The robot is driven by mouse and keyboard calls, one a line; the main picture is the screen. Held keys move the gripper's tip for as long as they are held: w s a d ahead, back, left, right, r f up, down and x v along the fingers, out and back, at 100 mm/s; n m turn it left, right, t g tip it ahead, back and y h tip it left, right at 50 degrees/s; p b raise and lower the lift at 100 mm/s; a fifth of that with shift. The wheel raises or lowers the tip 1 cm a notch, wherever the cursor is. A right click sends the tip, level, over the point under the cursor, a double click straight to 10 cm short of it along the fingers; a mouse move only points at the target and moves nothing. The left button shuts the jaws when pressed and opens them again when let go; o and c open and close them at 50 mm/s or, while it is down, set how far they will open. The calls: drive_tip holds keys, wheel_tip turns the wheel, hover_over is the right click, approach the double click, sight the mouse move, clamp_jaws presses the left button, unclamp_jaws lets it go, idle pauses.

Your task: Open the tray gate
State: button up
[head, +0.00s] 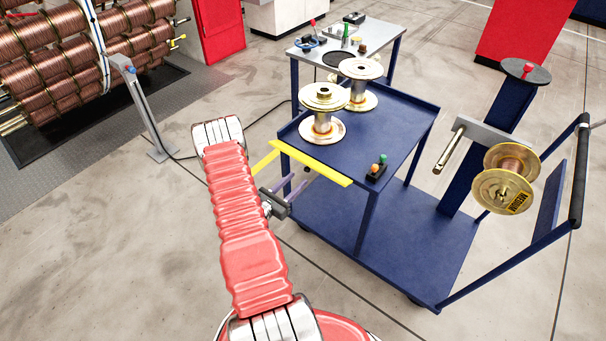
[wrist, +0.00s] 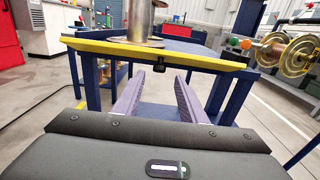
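The tray gate is a yellow bar (head: 310,162) along the near edge of the blue cart's upper tray (head: 385,125). In the wrist view the yellow bar (wrist: 215,60) crosses the picture, with a small black catch or knob (wrist: 159,65) under its middle. A short yellow piece (head: 264,158) angles off its left end. My gripper (head: 298,183) is just in front of and below the bar. In the wrist view my gripper (wrist: 158,82) has its two purple fingers apart, empty, pointing toward the black knob. Contact with the bar cannot be told.
Two spools, one near (head: 323,129) and one farther (head: 361,85), stand on the tray. A button box (head: 377,169) sits at its right corner. Another spool (head: 503,182) hangs at the cart's right. A grey post (head: 146,115) stands left; floor before the cart is clear.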

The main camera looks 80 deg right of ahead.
sight(307, 165)
drive_tip(key=shift+x, duration=2.5)
drive_tip(key=shift+c, duration=0.3)
clamp_jaws()
